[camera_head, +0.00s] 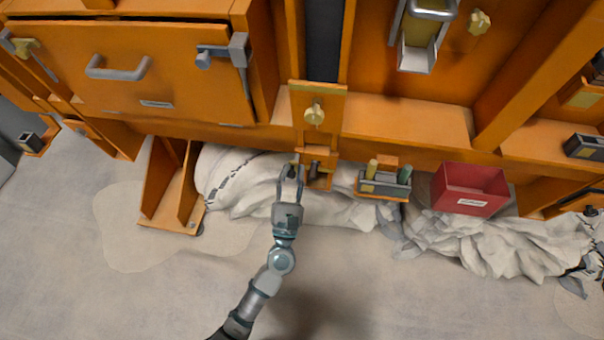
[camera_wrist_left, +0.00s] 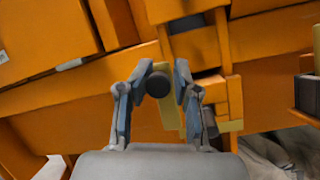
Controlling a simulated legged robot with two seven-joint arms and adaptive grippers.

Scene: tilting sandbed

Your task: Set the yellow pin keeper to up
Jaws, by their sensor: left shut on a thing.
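The yellow pin keeper (camera_wrist_left: 168,112) shows in the left wrist view as a yellow upright strip with a dark round knob (camera_wrist_left: 158,84) at its upper part. My left gripper (camera_wrist_left: 158,90) has its two fingers on either side of this knob, shut on it. In the head view my left gripper (camera_head: 291,172) reaches up to the left side of a small orange bracket (camera_head: 318,158) low on the orange frame. The fingers hide most of the keeper there. A dark pin (camera_head: 314,171) shows on the bracket beside them. My right gripper is not in view.
Above the bracket is a plate with a yellow knob (camera_head: 315,113). To the right are a small holder (camera_head: 382,188) with yellow and green pieces and a red box (camera_head: 471,188). An orange drawer front (camera_head: 150,72) is upper left. White sacks (camera_head: 245,180) lie below; the floor in front is clear.

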